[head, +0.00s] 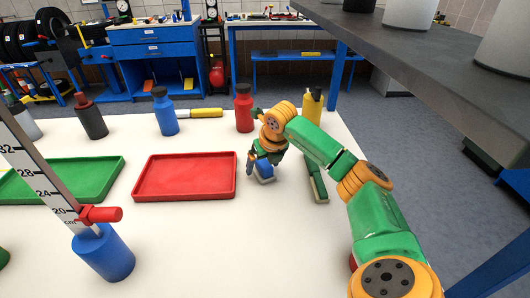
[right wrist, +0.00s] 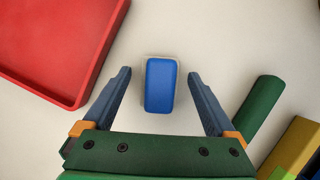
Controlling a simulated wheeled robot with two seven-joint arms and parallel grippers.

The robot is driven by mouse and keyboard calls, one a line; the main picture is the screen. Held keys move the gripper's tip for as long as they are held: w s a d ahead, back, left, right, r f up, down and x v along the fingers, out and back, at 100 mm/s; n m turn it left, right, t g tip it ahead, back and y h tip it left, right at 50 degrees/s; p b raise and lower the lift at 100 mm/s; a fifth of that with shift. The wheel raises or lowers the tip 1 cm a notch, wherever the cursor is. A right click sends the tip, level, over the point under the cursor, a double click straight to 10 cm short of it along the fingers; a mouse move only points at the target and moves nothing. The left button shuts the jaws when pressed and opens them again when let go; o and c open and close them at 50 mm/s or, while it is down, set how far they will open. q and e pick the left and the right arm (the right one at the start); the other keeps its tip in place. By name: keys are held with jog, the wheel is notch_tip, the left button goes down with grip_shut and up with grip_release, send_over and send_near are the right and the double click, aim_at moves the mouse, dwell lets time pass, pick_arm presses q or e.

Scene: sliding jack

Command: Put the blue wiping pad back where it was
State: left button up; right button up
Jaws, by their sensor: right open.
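The blue wiping pad (right wrist: 160,85) lies on the white table, a blue block with a pale edge below its top. In the right wrist view it is between the two fingers of my right gripper (right wrist: 159,73), with a gap on each side. In the head view my right gripper (head: 259,167) points down at the table just right of the red tray, and the pad (head: 265,180) shows partly behind its fingers. The right gripper is open and empty. My left gripper is not in view.
The red tray (head: 185,194) is close on the left, and a green bar (head: 317,184) lies to the right. Red (head: 244,108), blue (head: 164,112) and yellow (head: 312,108) bottles stand behind. A blue cylinder (head: 103,254) with a ruler stands front left. A grey shelf (head: 430,70) overhangs upper right.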

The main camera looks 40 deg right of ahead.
jog(key=v, duration=1.1)
jog(key=shift+r+p, duration=0.35)
jog(key=shift+p, duration=0.05)
jog(key=shift+s, duration=0.1)
